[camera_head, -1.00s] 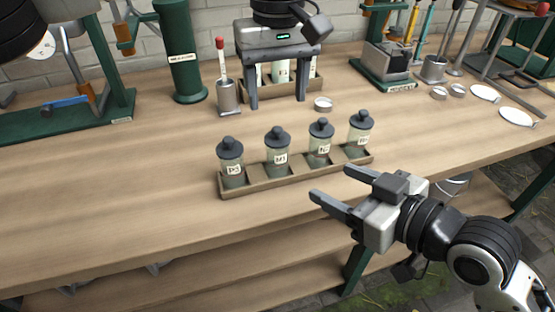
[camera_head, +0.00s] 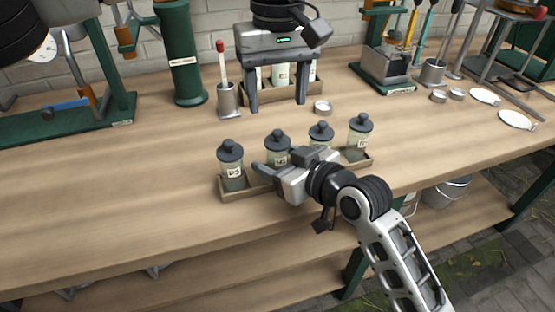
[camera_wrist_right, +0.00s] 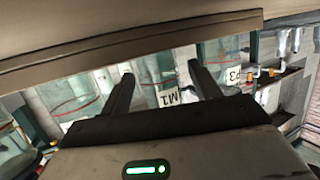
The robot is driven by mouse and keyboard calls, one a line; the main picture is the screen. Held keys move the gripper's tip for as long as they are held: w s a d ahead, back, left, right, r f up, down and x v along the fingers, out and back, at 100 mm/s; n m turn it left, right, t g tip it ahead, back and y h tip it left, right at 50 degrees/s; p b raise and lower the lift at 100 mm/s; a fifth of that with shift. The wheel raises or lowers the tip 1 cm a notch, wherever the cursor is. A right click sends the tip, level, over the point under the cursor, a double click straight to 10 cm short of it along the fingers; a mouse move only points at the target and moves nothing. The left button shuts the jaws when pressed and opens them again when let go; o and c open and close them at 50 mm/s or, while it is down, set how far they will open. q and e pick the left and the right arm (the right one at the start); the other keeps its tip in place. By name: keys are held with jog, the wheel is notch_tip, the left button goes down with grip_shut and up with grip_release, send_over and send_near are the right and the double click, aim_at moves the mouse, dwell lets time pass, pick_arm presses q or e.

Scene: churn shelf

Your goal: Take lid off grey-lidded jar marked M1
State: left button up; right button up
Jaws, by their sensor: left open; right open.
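The M1 jar (camera_head: 278,140) has a grey knobbed lid and stands upright, second from the left in a wooden rack (camera_head: 228,193). My right gripper (camera_head: 277,164) is open at the front of this jar, below its lid, and hides its lower part. In the right wrist view, which is upside down, the M1 label (camera_wrist_right: 168,97) lies between the two open fingers (camera_wrist_right: 160,72); whether they touch the glass I cannot tell. My left gripper (camera_head: 278,103) is open, fingers down, at the back of the bench.
Similar grey-lidded jars stand beside it: the P3 jar (camera_head: 231,165) to the left, two others (camera_head: 321,134) (camera_head: 360,132) to the right. A small metal ring or dish (camera_head: 322,107) lies behind the rack.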

jog(key=shift+w+a, duration=0.15)
jog(key=shift+w, duration=0.05)
